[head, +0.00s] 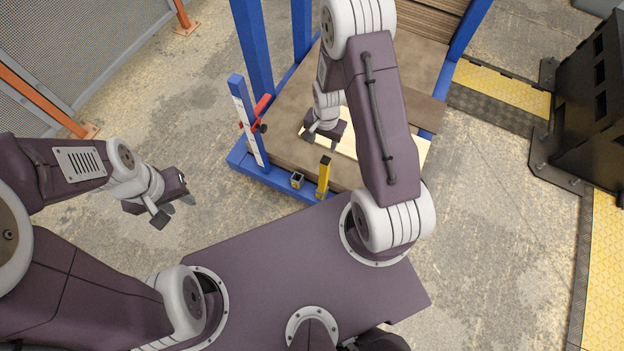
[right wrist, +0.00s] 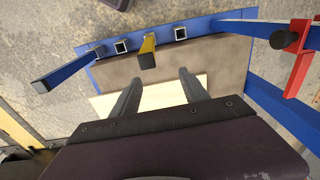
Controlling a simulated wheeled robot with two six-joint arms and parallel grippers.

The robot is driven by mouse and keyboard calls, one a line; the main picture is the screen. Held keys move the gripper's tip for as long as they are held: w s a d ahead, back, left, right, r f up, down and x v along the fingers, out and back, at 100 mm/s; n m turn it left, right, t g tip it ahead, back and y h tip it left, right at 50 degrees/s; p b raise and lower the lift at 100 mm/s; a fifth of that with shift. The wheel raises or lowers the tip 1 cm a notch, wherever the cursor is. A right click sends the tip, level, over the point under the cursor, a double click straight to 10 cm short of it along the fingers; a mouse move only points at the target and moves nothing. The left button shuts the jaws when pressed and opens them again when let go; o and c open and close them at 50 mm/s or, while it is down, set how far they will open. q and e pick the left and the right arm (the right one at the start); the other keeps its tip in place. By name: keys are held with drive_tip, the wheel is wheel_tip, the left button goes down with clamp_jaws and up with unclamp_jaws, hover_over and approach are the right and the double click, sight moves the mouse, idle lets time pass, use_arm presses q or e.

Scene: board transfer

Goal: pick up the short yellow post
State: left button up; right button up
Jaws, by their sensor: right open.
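The short yellow post (head: 322,180) stands upright at the front edge of the blue frame in the head view. It also shows in the right wrist view (right wrist: 148,47), beyond my fingertips. My right gripper (head: 322,142) is open and empty, above the pale board and just behind the post in the head view. Its two fingers (right wrist: 160,78) are spread in the right wrist view, with the post apart from them. My left gripper (head: 175,208) is open and empty, out over the floor to the left, far from the post.
A pale board (head: 345,143) lies on a brown stack in the blue frame (head: 264,178). An open square socket (head: 297,181) is left of the post. A blue upright (head: 250,125) with a red clamp (head: 261,106) rises at the left. A black rack (head: 590,110) stands right.

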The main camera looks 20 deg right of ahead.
sight(327, 160)
drive_tip(key=shift+g, duration=0.4)
drive_tip(key=f, duration=0.1)
drive_tip(key=s+f, duration=0.1)
drive_tip(key=f, duration=0.1)
drive_tip(key=s+f+b, duration=0.1)
drive_tip(key=shift+s+d+f, duration=0.2)
drive_tip(key=shift+d, duration=0.1)
drive_tip(key=shift+s+d, duration=0.2)
drive_tip(key=shift+a+f, duration=0.1)
drive_tip(key=shift+f, duration=0.1)
wheel_tip(327, 160, down, 3)
drive_tip(key=shift+r+b, duration=0.1)
drive_tip(key=shift+b, duration=0.55)
drive_tip(key=shift+w+f, duration=0.1)
drive_tip(key=shift+f, duration=0.35)
drive_tip(key=f, duration=0.1)
drive_tip(key=f+b, duration=0.1)
drive_tip(key=f, duration=0.1)
drive_tip(key=f+b, duration=0.1)
drive_tip(key=f, duration=0.1)
drive_tip(key=shift+w+a, duration=0.15)
drive_tip(key=shift+a, duration=0.1)
use_arm(q)
drive_tip(key=f, duration=0.5)
drive_tip(key=shift+s+d, duration=0.2)
drive_tip(key=shift+s, duration=0.05)
use_arm(e)
drive_tip(key=shift+r, duration=0.15)
clamp_jaws()
